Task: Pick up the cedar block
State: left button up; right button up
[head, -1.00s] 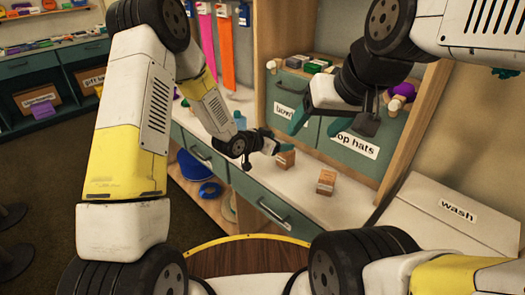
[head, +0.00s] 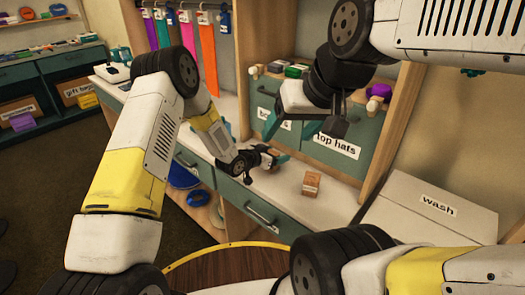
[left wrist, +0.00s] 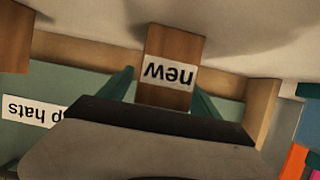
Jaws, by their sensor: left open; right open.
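Two small brown wooden blocks stand on the pale counter (head: 335,205). One, the near block (head: 312,185), stands clear to the right of my left gripper (head: 274,160). The other, the block labelled "new" (left wrist: 172,42), shows in the left wrist view between the teal fingers of my open left gripper (left wrist: 162,88). In the head view it is mostly hidden by that gripper. I cannot tell whether the fingers touch it. Which block is cedar is not clear. My right gripper (head: 289,143) is open and empty, above the counter near the drawer fronts.
A teal "top hats" drawer (head: 336,143) stands behind the counter, with small coloured items on top. A white box labelled "wash" (head: 425,210) is at the right. Coloured strips (head: 186,45) hang at the back. The counter right of the near block is bare.

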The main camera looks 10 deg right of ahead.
pick_arm(q)
jog(key=c, duration=1.5)
